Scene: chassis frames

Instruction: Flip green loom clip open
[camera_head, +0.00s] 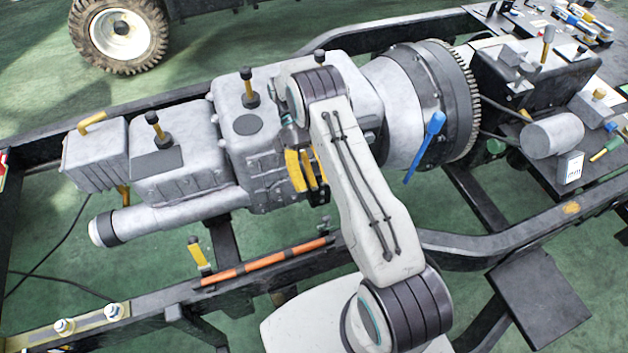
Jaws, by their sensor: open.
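A small dark green rounded piece (495,146) sits beside the black cable, right of the toothed ring; it may be the green loom clip, but it is too small to tell whether it is open or shut. My gripper (316,190), with yellow and black fingers, points down beside the grey gearbox casing (348,92), well left of the green piece. The toothed ring and bell housing lie between them. The gripper appears empty. My arm hides part of the casing.
A blue tool (425,145) leans against the bell housing (405,90). An orange bar (265,262) lies along the near chassis rail (465,242), by a yellow-handled lever (198,256). A green-handled tool (606,149) and a grey cylinder (553,135) are on the right-hand dark surface.

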